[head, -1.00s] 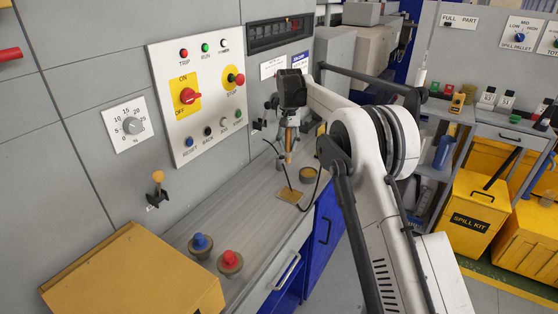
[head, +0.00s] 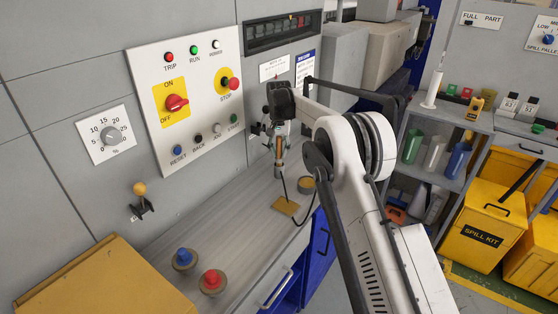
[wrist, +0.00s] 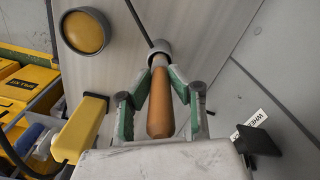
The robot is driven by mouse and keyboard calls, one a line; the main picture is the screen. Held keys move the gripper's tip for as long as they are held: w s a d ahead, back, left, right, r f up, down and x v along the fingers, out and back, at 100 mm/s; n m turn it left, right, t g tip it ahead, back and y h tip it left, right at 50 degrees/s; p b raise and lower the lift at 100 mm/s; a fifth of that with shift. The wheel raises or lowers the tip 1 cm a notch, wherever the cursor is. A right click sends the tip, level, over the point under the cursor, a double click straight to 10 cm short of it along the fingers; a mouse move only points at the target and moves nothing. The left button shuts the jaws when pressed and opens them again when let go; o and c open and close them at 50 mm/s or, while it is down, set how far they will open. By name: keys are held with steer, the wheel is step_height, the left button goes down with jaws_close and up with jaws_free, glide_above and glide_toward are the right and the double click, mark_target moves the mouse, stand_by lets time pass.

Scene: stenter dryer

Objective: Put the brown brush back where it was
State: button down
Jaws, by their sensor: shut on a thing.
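The brown brush (wrist: 160,108) hangs upright in my gripper (wrist: 160,103), its orange-brown handle between the two green-padded fingers. Its far end has a grey metal collar, pointing down towards the bench; bristles cannot be made out. In the head view, my gripper (head: 279,132) is over the back part of the grey bench (head: 225,215), close to the panel wall, with the brush (head: 279,152) below it. I cannot tell whether the brush tip touches the bench. A black wall clip (wrist: 258,140) with a partly hidden white label is beside the gripper in the wrist view.
A yellow block with a black cable (head: 286,205) and a round yellow-topped tin (head: 306,185) are close to the brush. Blue (head: 184,258) and red (head: 212,281) knobbed pieces stand nearer the front. A yellow-knobbed lever (head: 141,192) juts from the wall.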

mark_target(279, 158)
steer(key=shift+f, duration=1.85)
steer(key=shift+f, duration=0.15)
steer(key=c, duration=1.6)
jaws_free()
